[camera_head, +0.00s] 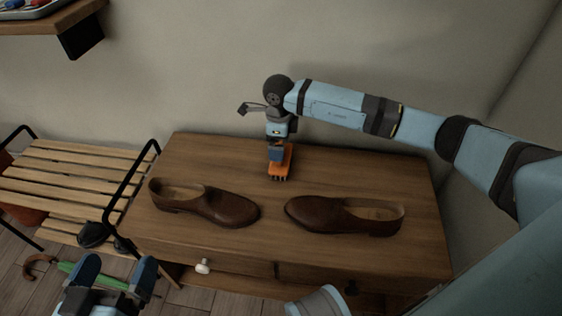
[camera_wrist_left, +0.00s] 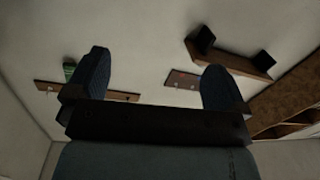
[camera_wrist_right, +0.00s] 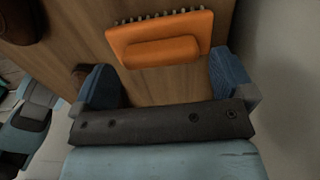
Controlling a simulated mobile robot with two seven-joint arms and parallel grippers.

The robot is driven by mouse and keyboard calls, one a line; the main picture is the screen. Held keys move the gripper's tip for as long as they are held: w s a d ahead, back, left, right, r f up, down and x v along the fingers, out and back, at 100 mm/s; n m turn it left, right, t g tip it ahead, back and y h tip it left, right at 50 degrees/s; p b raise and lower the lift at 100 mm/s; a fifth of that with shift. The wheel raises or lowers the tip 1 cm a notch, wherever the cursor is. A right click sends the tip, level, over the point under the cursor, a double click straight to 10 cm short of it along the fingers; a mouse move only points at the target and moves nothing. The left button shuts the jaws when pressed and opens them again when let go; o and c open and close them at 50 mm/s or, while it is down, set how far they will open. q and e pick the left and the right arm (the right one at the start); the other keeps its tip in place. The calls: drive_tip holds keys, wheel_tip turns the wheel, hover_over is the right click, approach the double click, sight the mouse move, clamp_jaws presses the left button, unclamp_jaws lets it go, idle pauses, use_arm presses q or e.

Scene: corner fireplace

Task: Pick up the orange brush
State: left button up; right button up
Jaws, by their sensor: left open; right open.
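The orange brush (camera_head: 285,166) lies on the wooden cabinet top, behind the two brown shoes. In the right wrist view, the brush (camera_wrist_right: 160,40) shows its raised orange grip and a row of pale bristles along its far edge. My right gripper (camera_head: 277,151) points down over the brush and hides part of it in the head view. Its blue fingers (camera_wrist_right: 160,70) are open, with the brush just beyond and between their tips; I see no grip on it. My left gripper (camera_head: 115,270) is open and empty at the lower left, in front of the cabinet.
A left shoe (camera_head: 205,202) and a right shoe (camera_head: 345,215) stand on the cabinet top (camera_head: 400,175) near its front. A slatted bench (camera_head: 60,185) with black arms stands at left. A wall shelf (camera_head: 50,25) is at upper left. A green umbrella (camera_head: 95,277) lies low.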

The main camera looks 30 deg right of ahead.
drive_tip(key=f, duration=0.1)
drive_tip(key=f+b, duration=0.1)
drive_tip(key=f, duration=0.1)
drive_tip(key=shift+s+d+f, duration=0.2)
drive_tip(key=shift+f, duration=0.25)
use_arm(q)
drive_tip(key=shift+w+a+r+m+t, duration=0.15)
drive_tip(key=shift+w+a+m+t, duration=0.2)
drive_tip(key=shift+w+m, duration=0.3)
use_arm(e)
drive_tip(key=shift+r, duration=0.1)
drive_tip(key=c, duration=0.8)
use_arm(q)
drive_tip(key=shift+s, duration=0.1)
use_arm(e)
drive_tip(key=shift+o, duration=0.2)
drive_tip(key=shift+r, duration=0.1)
